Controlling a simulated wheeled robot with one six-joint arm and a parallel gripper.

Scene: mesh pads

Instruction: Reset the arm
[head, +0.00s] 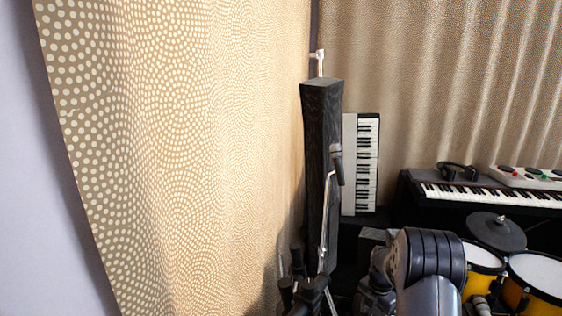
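Part of my own arm (430,262), a grey link with a black ribbed joint, shows at the bottom right of centre in the head view. The fingers of my gripper cannot be seen in this view, so what it holds, if anything, is hidden.
A dotted curtain (190,140) fills the left. A tall black case (318,130) stands by the corner, with a microphone stand (326,215) before it. An upright keyboard (366,165) is behind. At right are a piano keyboard (480,193), headphones (457,171) and yellow drums (535,275).

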